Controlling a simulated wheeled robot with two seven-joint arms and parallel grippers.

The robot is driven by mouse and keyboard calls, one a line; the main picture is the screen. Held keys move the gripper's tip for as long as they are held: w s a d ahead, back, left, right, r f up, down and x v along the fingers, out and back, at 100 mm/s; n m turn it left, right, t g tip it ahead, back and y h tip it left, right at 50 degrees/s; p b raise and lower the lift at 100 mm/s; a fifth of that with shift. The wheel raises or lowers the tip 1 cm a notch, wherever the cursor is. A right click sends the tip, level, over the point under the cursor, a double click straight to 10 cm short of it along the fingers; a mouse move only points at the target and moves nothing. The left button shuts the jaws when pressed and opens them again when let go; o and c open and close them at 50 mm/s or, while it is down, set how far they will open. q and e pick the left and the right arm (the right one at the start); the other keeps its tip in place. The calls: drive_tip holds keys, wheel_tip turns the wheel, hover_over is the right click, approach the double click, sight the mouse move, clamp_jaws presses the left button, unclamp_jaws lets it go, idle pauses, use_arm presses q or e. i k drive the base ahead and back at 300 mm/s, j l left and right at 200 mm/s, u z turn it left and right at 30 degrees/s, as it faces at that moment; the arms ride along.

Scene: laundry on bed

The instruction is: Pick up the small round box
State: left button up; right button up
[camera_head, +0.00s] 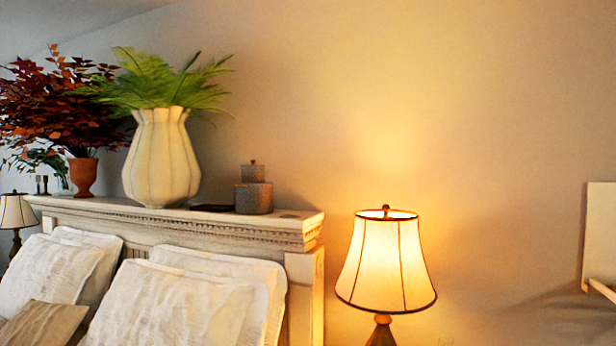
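A small round box (253,172) with a knob on its lid sits on top of a larger round grey box (253,198). Both stand on the ledge of the white headboard (290,234), near its right end. The small box looks upright and nothing touches it from above or the sides. Neither of my grippers shows in the head view.
A tall white vase (161,160) with green fern stands left of the boxes, with a dark flat item (212,208) between. A red-leaved plant (84,178) is further left. A lit lamp (386,265) stands right of the headboard. Pillows (170,305) lean below.

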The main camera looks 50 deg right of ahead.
sight(248, 175)
drive_tip(key=z, duration=1.4)
drive_tip(key=i+l+z, duration=0.1)
drive_tip(key=l, duration=0.05)
